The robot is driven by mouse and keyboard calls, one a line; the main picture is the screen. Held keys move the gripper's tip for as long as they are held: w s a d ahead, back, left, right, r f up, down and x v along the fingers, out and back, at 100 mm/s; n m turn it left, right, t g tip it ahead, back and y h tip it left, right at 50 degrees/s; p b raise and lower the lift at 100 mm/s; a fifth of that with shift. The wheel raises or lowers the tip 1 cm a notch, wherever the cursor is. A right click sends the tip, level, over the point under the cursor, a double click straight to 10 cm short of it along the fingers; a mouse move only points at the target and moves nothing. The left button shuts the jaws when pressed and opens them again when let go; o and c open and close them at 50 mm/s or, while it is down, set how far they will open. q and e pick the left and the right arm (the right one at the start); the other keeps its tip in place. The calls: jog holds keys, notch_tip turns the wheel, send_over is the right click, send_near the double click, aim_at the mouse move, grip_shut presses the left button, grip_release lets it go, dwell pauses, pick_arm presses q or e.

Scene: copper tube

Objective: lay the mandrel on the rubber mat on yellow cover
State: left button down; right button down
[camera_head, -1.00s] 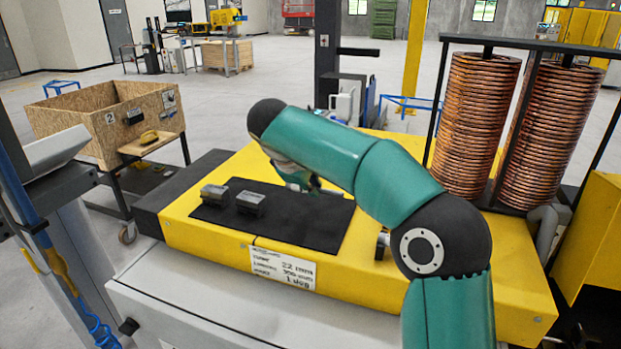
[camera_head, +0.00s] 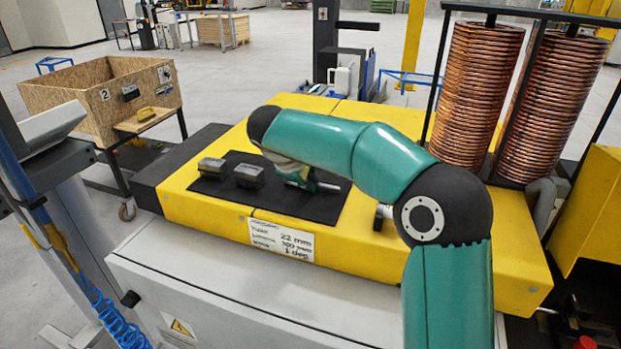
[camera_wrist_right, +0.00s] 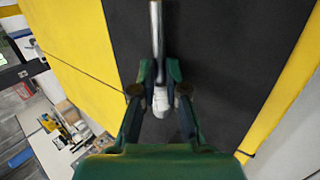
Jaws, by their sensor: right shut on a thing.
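The mandrel is a grey metal rod with a pale thicker end. In the head view its tip (camera_head: 331,187) sticks out to the right of my right gripper (camera_head: 302,181). In the right wrist view the rod (camera_wrist_right: 157,38) runs up from between the fingers of my right gripper (camera_wrist_right: 160,88), which is shut on it. The mandrel is low over the black rubber mat (camera_head: 300,207); I cannot tell whether it touches. The mat lies on the yellow cover (camera_head: 185,212). My left gripper is not in view.
Two grey metal blocks, one (camera_head: 211,167) left of the other (camera_head: 249,176), sit on the mat left of my gripper. A small metal part (camera_head: 382,214) shows beside my arm. Copper coil stacks (camera_head: 480,95) stand at the right. A wooden crate (camera_head: 75,110) stands left.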

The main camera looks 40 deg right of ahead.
jog(key=c, duration=1.1)
grip_release()
jog(key=shift+c, duration=0.2)
jog(key=shift+a, duration=0.1)
jog(key=shift+v, duration=3.95)
